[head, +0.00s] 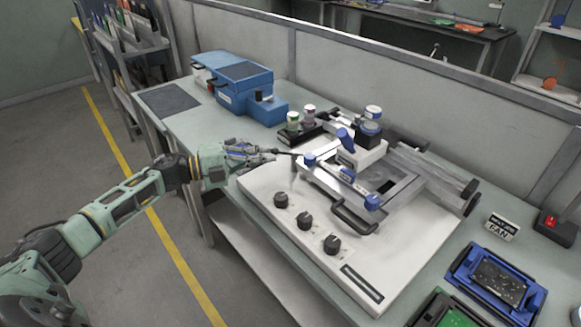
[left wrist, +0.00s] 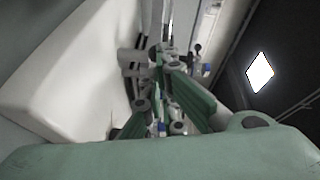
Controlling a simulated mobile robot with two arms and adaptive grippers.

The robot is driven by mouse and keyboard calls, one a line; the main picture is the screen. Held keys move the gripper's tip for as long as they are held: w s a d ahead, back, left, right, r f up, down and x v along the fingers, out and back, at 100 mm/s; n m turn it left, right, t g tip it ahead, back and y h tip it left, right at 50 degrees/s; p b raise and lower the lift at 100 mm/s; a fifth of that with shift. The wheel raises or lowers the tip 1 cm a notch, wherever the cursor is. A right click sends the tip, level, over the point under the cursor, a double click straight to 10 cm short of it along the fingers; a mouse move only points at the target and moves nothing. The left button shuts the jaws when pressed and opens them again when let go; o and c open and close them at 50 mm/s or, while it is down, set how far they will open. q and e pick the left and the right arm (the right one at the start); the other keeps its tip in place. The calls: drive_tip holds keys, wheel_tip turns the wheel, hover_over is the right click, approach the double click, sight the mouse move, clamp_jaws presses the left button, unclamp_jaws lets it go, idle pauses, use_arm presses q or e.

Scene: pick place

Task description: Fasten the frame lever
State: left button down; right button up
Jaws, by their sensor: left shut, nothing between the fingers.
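The machine's metal frame (head: 405,187) with blue knobs lies on a white base unit (head: 262,196) on the bench. A thin dark lever (head: 286,152) sticks out from the left side of the frame. My left gripper (head: 274,151) is shut and empty at the outer end of this lever. Whether the fingers touch the lever cannot be told. In the left wrist view, the gripper fingers (left wrist: 165,75) fill the middle and hide much of what lies beyond. The white base unit (left wrist: 75,65) shows at left there. My right gripper is not in view.
Several black knobs (head: 304,221) stand on the base unit's front. A black handle (head: 352,217) juts from the frame. Blue boxes (head: 238,82) and small jars (head: 292,121) stand behind. A blue tray with a board (head: 497,281) lies at right. The bench's left front is clear.

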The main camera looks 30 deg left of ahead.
use_arm(q)
drive_tip(key=shift+a+f, duration=0.15)
drive_tip(key=shift+f, duration=0.1)
drive_tip(key=shift+d+r, duration=0.25)
drive_tip(key=shift+d, duration=0.05)
drive_tip(key=shift+s+d+r, duration=0.1)
drive_tip(key=shift+s+d, duration=0.05)
drive_tip(key=shift+f, duration=0.2)
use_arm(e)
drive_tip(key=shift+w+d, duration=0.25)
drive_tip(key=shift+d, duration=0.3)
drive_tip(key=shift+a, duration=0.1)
